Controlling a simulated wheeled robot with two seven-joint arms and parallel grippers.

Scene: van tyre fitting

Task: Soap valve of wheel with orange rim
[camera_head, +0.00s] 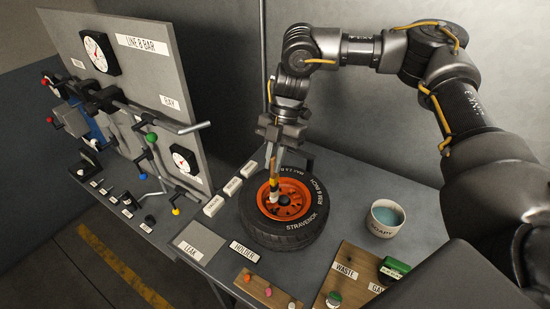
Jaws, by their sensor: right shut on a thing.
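The wheel with the orange rim (298,194) lies flat on the bench, its black tyre (291,234) lettered STRAVENOK. My right gripper (274,158) is above the rim, pointing down, shut on a brush-like tool (273,181) with an orange-yellow and dark handle. The tool is nearly upright, its pale lower end over the rim near the dark centre; I cannot tell whether it touches. The valve is too small to make out. A white pot (383,231) with a soap label and bluish liquid stands right of the wheel. My left gripper is not in view.
A gauge panel (150,70) with levers and pipes stands at the left. LEAK (194,250) and HOLDER (244,251) labels lie before the wheel. A wooden board (267,291) with coloured caps and a WASTE board (357,259) with a green item (394,268) are at the front.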

